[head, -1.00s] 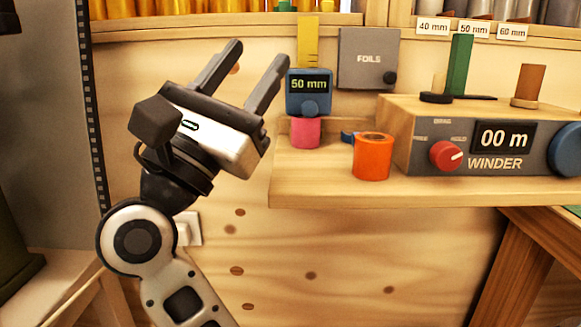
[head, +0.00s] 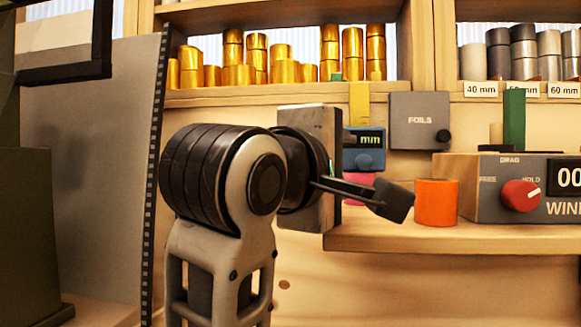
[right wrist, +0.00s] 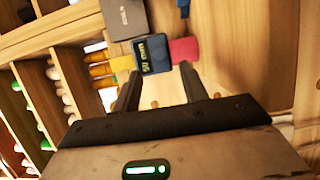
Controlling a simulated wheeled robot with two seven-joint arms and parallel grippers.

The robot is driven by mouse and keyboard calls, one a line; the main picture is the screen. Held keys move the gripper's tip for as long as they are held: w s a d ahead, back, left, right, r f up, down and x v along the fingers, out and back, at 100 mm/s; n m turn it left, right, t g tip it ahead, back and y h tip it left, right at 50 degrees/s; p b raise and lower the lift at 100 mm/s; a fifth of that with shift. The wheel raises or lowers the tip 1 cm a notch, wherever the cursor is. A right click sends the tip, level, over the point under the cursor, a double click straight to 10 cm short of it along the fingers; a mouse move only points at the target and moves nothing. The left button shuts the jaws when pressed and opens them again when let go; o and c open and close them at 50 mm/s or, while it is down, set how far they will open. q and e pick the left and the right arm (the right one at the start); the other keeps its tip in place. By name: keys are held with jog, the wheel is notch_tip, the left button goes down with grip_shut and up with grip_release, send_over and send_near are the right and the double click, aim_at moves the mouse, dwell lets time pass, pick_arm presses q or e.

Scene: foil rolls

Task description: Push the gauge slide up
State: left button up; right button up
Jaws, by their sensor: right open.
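The gauge slide (head: 364,160) is a blue block with a green display, on a yellow scale (head: 359,104) against the back wall. My right gripper (head: 388,200) is open and empty in front of the gauge, partly hiding the slide and the pink roll. In the right wrist view, the slide (right wrist: 153,54) reads 50 mm and lies beyond the gap between the open fingers (right wrist: 160,72). I cannot tell whether anything touches. My left gripper is not in view.
An orange roll (head: 436,203) stands on the wooden shelf (head: 460,238) close to my right fingertip. The winder (head: 510,185) with its red knob (head: 520,196) is at the right. A grey FOILS box (head: 420,120) hangs beside the gauge. Gold rolls (head: 240,74) stand on the upper shelf.

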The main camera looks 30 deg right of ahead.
aim_at(362, 162)
jog(key=x, duration=0.6)
jog(key=shift+w+d, duration=0.1)
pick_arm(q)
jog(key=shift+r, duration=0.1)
pick_arm(e)
jog(key=shift+c, duration=0.2)
